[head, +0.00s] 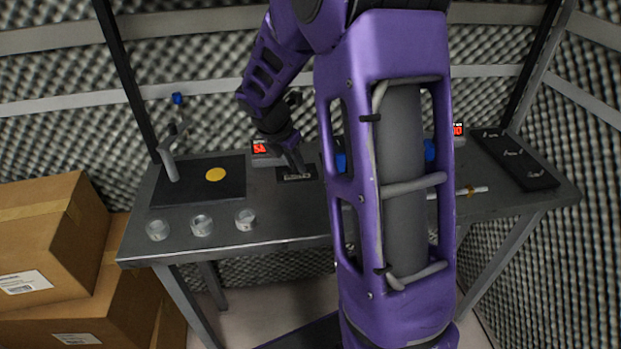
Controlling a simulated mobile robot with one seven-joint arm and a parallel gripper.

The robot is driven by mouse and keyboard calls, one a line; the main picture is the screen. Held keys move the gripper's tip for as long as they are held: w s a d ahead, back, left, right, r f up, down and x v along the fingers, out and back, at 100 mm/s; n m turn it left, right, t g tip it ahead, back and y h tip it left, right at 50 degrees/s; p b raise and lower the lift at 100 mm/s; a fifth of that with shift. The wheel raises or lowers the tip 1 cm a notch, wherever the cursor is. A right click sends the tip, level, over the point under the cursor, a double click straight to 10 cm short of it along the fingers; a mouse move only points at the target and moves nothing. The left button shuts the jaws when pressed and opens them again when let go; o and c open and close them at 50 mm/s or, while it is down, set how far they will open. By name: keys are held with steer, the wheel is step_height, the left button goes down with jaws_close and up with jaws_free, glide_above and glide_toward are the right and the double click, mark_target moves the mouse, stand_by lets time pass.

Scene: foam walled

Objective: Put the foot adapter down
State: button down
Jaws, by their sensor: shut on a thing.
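My gripper (294,163) is at the end of my purple arm, low over the table's middle, at a small dark plate (283,173) with pale marks. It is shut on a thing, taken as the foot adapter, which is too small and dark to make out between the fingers. I cannot tell whether the held thing touches the plate. My own arm hides the table's middle right.
The grey metal table (275,228) holds a black mat (225,190) with a yellow disc (216,174). Several small metal pieces, including a round one (202,225), stand along the front left. Red displays (260,147) stand behind. A black tray (514,158) is at right; cardboard boxes (50,235) at left.

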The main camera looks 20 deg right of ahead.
mark_target(293, 175)
step_height(293, 175, down, 6)
steer(key=shift+r+b, duration=0.25)
steer(key=shift+b, duration=0.4)
steer(key=shift+r, duration=0.1)
steer(key=c, duration=0.7)
jaws_free()
